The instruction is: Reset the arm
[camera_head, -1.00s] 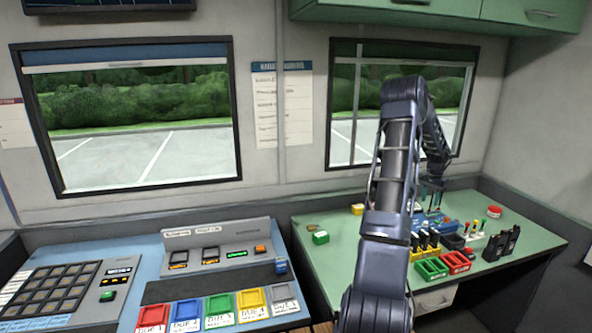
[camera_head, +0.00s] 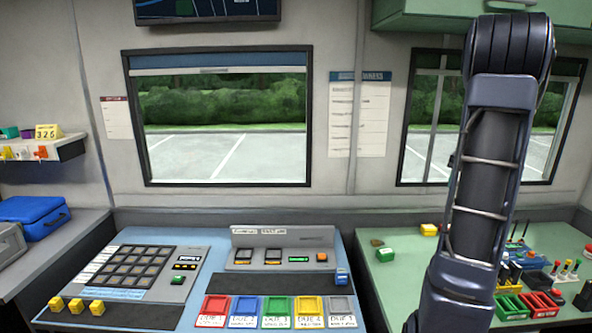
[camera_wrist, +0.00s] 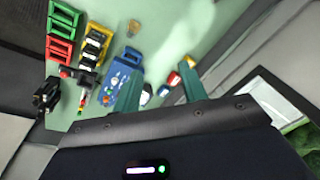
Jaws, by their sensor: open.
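My arm (camera_head: 480,190) stands tall on the right of the head view, in front of the right window and the green desk (camera_head: 400,295). Its far end folds away behind the upper link, so my gripper is hidden there. In the wrist view my gripper (camera_wrist: 157,95) shows two green fingers spread apart, with nothing seen held between them. Beyond the fingers lie the green desk top and a blue holder (camera_wrist: 128,82) with small items.
A blue console with a keypad (camera_head: 135,265) and several coloured trays (camera_head: 278,308) stands left of the arm. Red and green bins (camera_head: 512,305) sit on the desk at right. A green cabinet (camera_head: 440,18) hangs above. A blue bag (camera_head: 35,215) lies far left.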

